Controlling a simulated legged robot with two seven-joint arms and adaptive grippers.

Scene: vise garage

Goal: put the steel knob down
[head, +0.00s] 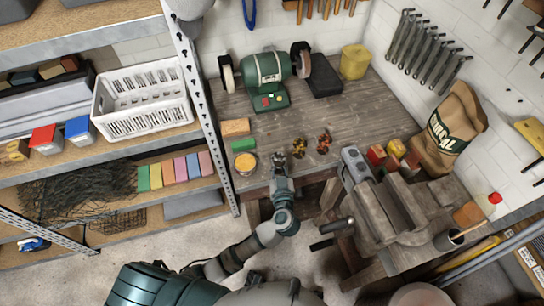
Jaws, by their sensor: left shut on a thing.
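My left gripper (279,162) is at the front edge of the wooden workbench (345,115), seen from above. Its arm reaches up from the bottom of the head view. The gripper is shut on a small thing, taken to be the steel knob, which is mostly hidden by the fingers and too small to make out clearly. I cannot tell whether it touches the bench top. My right gripper is not in view.
A green bench grinder (268,70) stands behind. A vise (405,215) is at the right.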

